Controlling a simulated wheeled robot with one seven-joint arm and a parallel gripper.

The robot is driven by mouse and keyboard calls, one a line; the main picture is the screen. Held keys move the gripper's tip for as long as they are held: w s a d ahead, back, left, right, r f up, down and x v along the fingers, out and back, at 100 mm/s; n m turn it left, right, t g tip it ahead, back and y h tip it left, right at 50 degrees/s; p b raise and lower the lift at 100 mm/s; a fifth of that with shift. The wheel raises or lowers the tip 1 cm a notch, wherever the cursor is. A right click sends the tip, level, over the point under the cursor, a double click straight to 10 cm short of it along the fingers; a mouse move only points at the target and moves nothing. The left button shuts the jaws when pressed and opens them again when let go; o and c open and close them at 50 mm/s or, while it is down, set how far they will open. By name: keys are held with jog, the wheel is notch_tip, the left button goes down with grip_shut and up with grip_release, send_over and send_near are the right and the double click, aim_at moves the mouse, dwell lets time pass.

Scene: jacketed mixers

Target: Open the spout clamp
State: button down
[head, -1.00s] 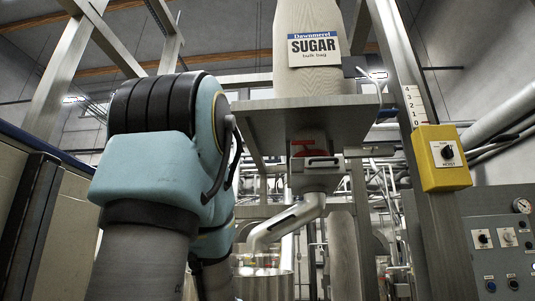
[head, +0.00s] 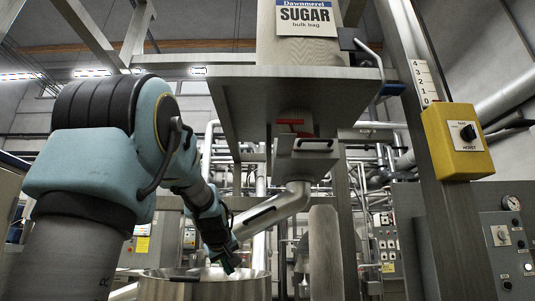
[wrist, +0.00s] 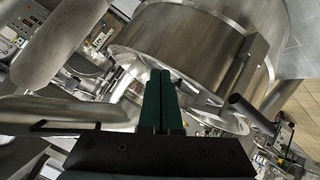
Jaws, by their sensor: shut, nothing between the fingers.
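A bulk bag (head: 300,40) labelled SUGAR stands on a grey platform (head: 300,90). Just below the platform, a red bar (head: 290,122), which looks like the spout clamp, lies across the bag's spout. It sits above a grey box-like inlet (head: 303,160). My gripper (head: 229,266) is low and left of the spout, apart from the red bar, over the rim of a steel vessel. In the wrist view my gripper's green fingers (wrist: 163,88) are together with nothing between them. The clamp is not identifiable in the wrist view.
A slanted metal pipe (head: 272,212) runs down from the inlet, close to my gripper. The steel vessel (head: 205,289) is below; a large steel drum (wrist: 190,40) fills the wrist view's top. A yellow hoist box (head: 456,141) is on the right post.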

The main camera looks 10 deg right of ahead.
jog(key=w+d+r+n+t+h, duration=0.1)
jog(key=d+r+t+h, duration=0.15)
jog(key=r, duration=1.05)
jog(key=w+d+r+n+t+h, duration=0.1)
jog(key=d+r+n+t, duration=0.15)
jog(key=r, duration=1.15)
jog(key=s+r+t+h, duration=0.1)
jog(key=s+r, duration=0.2)
jog(key=r, duration=0.7)
jog(key=s+d+r+n+t+h+p, duration=0.1)
jog(key=s+r, duration=0.3)
jog(key=r, duration=0.6)
jog(key=shift+d+r+t+h, duration=0.2)
jog(key=shift+r+t+h, duration=0.2)
jog(key=shift+t, duration=0.4)
jog(key=p+x, duration=0.8)
jog(key=x, duration=0.2)
jog(key=shift+s+d+f+b, duration=0.4)
jog(key=shift+s+f, duration=0.1)
jog(key=shift+s, duration=0.3)
jog(key=shift+s+d+f+b, duration=0.25)
jog(key=shift+s+d+f, duration=0.2)
jog(key=shift+s, duration=0.35)
